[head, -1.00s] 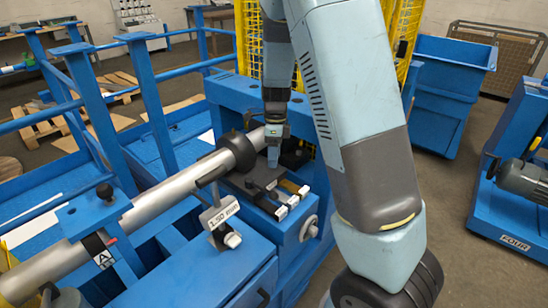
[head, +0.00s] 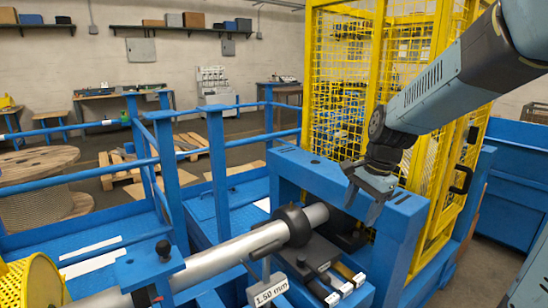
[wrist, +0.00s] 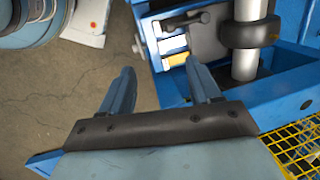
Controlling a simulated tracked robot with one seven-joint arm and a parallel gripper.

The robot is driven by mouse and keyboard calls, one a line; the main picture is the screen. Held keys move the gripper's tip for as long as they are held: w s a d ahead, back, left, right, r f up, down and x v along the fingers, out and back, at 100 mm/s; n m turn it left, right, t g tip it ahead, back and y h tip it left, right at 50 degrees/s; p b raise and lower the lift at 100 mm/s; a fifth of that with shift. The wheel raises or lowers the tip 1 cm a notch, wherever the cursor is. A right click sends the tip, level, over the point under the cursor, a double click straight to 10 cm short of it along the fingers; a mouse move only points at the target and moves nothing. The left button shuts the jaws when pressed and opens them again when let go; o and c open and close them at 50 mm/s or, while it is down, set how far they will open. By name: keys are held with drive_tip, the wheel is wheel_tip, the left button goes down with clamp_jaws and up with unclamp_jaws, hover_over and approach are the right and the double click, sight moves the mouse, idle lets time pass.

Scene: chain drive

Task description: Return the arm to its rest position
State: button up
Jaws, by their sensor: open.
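My gripper (head: 364,208) is in the head view, in front of the top of the blue machine frame (head: 340,183), above and to the right of the shaft's black collar. Its two fingers point down and are apart, with nothing between them. My arm comes in from the upper right of the head view.
A silver shaft (head: 232,255) with a black collar (head: 293,225) runs across the blue machine. A "1.50 mm" tag (head: 268,291) stands before it. A yellow mesh cage (head: 345,95) stands close behind my arm. Blue rails (head: 218,160) are at left.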

drive_tip(key=s+d+r+n+t+h, duration=0.1)
drive_tip(key=s+r+n+t, duration=0.1)
drive_tip(key=s+r+n, duration=0.2)
drive_tip(key=s+d+r+n+t+h, duration=0.1)
drive_tip(key=s+r+n+t, duration=0.1)
drive_tip(key=s+r+n, duration=0.2)
drive_tip(key=s+n, duration=0.3)
drive_tip(key=s, duration=0.4)
drive_tip(key=shift+d+r, duration=0.25)
drive_tip(key=shift+d, duration=0.15)
